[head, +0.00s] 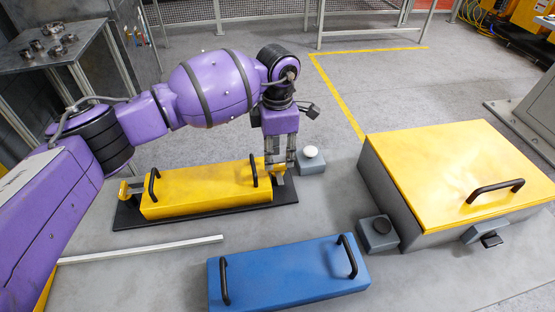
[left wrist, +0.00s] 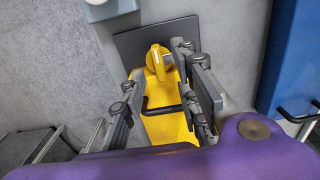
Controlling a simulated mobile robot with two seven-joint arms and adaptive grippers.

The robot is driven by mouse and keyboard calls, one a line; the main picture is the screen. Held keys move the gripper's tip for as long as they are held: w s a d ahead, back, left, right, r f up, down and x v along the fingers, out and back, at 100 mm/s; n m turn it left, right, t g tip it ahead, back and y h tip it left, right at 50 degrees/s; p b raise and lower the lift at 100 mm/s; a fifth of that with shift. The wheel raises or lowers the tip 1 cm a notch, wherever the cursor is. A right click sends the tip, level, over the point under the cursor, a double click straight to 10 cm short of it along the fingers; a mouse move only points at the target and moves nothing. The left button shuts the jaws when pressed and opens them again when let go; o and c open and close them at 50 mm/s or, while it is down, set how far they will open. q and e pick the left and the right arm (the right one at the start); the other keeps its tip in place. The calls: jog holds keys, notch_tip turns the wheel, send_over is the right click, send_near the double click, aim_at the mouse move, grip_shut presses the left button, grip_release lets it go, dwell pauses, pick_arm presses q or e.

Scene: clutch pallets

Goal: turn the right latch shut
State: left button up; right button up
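A yellow block (head: 205,192) with two black handles lies on a black base plate (head: 285,192). The right latch (left wrist: 157,62) is a yellow knob with a flat lever at the block's end, over the black plate in the left wrist view. In the head view it is mostly hidden by the fingers. The left latch (head: 126,190) stands at the block's other end. My left gripper (head: 280,170) points down over the right latch. In the left wrist view its fingers (left wrist: 160,60) are apart, on either side of the latch; I cannot tell whether they touch it. My right gripper is out of view.
A blue block (head: 290,274) with black handles lies in front. A grey box with a yellow lid (head: 455,165) stands at right. A white button (head: 310,153) and a black button (head: 380,228) sit on grey housings. A metal bar (head: 140,250) lies at left.

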aim_at(277, 165)
pick_arm(q)
notch_tip(277, 165, down, 3)
jog(key=shift+w+r, duration=0.1)
jog(key=shift+r, duration=0.1)
jog(key=shift+f, duration=0.4)
jog(key=shift+c, duration=0.4)
grip_shut()
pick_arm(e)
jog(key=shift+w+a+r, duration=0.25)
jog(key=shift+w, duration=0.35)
